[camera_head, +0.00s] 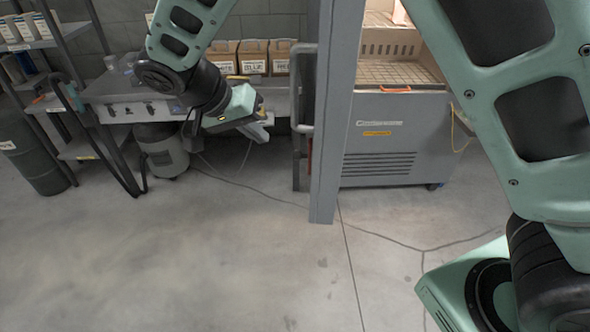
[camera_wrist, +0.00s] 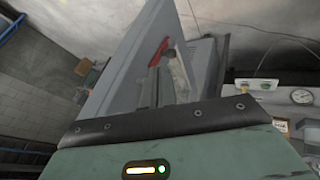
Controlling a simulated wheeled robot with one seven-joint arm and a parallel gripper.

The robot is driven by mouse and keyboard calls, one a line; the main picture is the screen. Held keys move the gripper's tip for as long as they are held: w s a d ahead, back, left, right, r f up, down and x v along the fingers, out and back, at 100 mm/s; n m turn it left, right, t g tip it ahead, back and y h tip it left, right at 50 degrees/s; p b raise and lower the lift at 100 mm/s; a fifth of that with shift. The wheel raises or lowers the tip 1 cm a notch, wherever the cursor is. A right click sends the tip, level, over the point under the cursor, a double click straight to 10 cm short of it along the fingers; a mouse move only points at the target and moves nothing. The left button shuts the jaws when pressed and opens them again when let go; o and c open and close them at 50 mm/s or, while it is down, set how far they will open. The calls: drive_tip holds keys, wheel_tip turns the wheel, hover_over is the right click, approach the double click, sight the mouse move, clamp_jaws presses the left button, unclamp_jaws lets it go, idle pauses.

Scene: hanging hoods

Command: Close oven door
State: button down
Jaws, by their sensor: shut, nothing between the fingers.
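The grey oven (camera_head: 385,150) stands at the back right, with its chamber (camera_head: 395,72) exposed and a wire rack inside. Its tall grey door (camera_head: 336,110) is swung open and appears nearly edge-on in the head view. A grey bar handle (camera_head: 304,95) projects from the door's left side. My gripper (camera_head: 263,132) is left of the handle, apart from it in the head view; it is shut and empty. In the wrist view, a large tilted grey panel (camera_wrist: 130,75), seemingly the door, rises beyond my wrist housing; the fingertips cannot be clearly made out there.
A workbench (camera_head: 112,97) with labelled cardboard bins (camera_head: 252,60) stands behind my gripper. A grey canister (camera_head: 160,150) and a dark cylinder (camera_head: 32,150) stand on the left. The concrete floor (camera_head: 220,260) in front is clear except for thin cables.

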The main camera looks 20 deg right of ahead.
drive_tip(key=d+f+p, duration=0.5)
drive_tip(key=d+f, duration=0.3)
drive_tip(key=d, duration=0.1)
drive_tip(key=shift+s, duration=0.2)
idle(0.3)
